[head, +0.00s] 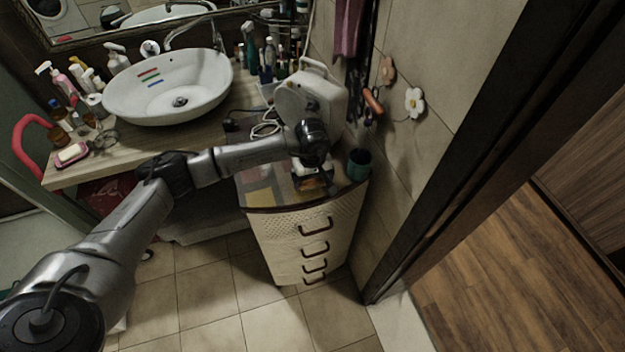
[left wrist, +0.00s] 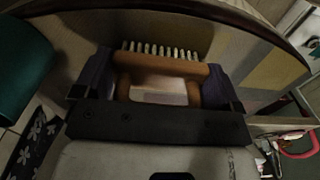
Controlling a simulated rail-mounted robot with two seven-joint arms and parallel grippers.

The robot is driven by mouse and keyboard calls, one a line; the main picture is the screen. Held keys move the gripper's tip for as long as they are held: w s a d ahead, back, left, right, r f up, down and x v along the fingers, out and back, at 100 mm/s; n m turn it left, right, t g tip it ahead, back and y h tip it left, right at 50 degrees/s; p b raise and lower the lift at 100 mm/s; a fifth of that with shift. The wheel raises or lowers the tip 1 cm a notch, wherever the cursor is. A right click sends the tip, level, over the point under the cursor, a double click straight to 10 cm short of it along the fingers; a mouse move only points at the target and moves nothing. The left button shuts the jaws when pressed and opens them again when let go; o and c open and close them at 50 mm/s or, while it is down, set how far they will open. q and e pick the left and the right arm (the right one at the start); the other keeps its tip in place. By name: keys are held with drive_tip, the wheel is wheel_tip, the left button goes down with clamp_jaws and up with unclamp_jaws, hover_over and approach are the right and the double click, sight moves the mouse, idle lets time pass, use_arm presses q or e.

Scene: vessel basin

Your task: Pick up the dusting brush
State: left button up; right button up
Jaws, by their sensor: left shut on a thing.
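The dusting brush (left wrist: 160,66) shows in the left wrist view, with a brown wooden handle and a row of pale bristles along its far side. My left gripper (left wrist: 158,88) is shut on it, with a dark finger at each side of the handle. In the head view my left gripper (head: 314,178) is low over the top of the small drawer cabinet (head: 300,240). The brush is mostly hidden there by the gripper and wrist. I cannot tell whether the brush touches the cabinet top. My right gripper is not in view.
A dark teal cup (head: 358,164) stands right of the gripper on the cabinet and shows in the left wrist view (left wrist: 22,70). A tiled wall is close on the right. The counter (head: 130,150) at left holds a white basin (head: 170,92) and several bottles.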

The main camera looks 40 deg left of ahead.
use_arm(q)
wheel_tip(320, 180, up, 10)
drive_tip(key=shift+r+b, duration=0.1)
drive_tip(key=shift+b, duration=0.55)
